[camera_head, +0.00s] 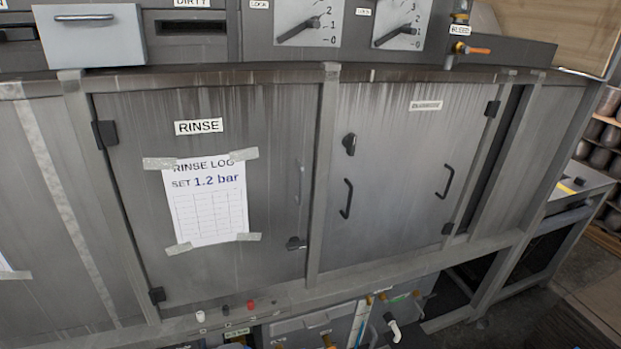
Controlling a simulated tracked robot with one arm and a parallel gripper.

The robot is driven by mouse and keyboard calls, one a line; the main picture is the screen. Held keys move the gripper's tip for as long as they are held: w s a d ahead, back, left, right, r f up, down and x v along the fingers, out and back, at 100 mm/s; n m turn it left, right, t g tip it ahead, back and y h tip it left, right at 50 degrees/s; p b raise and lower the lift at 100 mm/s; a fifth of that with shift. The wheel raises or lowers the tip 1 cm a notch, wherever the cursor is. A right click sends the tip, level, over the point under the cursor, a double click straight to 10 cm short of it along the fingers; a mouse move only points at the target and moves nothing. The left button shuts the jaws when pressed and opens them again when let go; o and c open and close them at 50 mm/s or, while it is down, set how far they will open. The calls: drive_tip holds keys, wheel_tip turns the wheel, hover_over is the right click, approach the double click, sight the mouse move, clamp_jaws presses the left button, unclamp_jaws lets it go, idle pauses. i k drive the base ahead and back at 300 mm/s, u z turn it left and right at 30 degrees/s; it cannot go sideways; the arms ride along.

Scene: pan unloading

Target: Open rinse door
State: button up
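The rinse door (270,130) is a grey streaked metal panel in the left middle of the view, with a "RINSE" label (199,127) near its top. It appears shut in its frame. Dark hinges sit on its left edge, one high (105,133) and one low (157,295). A dark latch (296,243) is at its lower right edge. A thin grey handle (299,180) shows faintly above the latch. A taped sheet reading "RINSE LOG SET 1.2 bar" (206,203) covers part of the door. My gripper is not in view.
A second shut-looking door (400,150) with two dark handles and a knob (349,144) stands to the right. A drawer front (90,36) and dials (310,23) are above. Small knobs, valves and pipes (392,327) are below. Shelves with dark round items (600,125) are at far right.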

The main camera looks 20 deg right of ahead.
sight(215, 184)
drive_tip(key=z, duration=0.2)
drive_tip(key=i, duration=1.2)
drive_tip(key=u, duration=0.25)
